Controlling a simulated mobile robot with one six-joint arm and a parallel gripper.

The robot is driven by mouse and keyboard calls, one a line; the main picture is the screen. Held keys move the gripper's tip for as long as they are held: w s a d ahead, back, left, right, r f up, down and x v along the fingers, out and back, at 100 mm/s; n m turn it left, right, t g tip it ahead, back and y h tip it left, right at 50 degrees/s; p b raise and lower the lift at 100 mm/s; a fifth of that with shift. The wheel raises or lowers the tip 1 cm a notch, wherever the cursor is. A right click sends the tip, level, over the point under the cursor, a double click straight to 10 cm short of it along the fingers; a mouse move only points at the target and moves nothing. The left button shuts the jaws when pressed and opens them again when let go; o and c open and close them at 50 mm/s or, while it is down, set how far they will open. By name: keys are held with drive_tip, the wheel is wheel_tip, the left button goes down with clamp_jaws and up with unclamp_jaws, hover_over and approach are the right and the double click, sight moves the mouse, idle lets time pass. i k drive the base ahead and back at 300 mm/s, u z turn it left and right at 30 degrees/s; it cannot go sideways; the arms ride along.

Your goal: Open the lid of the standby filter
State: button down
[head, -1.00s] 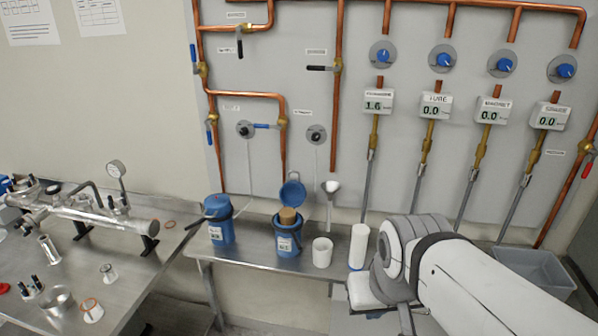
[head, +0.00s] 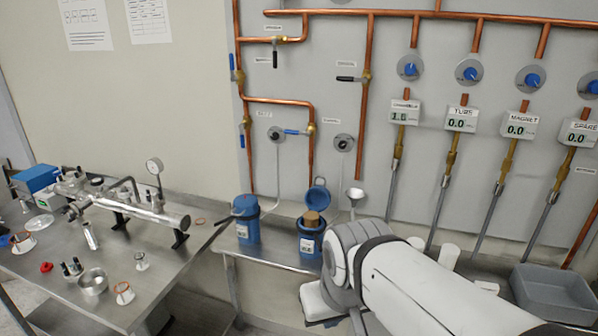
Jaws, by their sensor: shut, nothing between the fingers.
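Two blue filter housings stand on the steel bench against the wall. The left one (head: 246,228) has its blue lid (head: 245,205) down, with a dark handle beside it. The right one (head: 311,243) has its round blue lid (head: 318,197) swung up, and a tan cartridge (head: 312,219) sticks out of its top. Their labels are too small to read, so I cannot tell which is the standby filter. My white arm crosses the lower right, its bend just right of the open housing. My gripper's fingers do not show.
A white funnel (head: 354,194) stands behind the open housing. White containers (head: 448,256) and a grey basin (head: 556,294) are to the right. Copper pipes (head: 363,110) with valves cover the wall panel. The left table (head: 60,282) holds a metal apparatus and small parts.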

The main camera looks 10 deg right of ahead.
sight(319, 198)
drive_tip(key=z, duration=0.05)
drive_tip(key=i, duration=1)
drive_tip(key=u, duration=0.1)
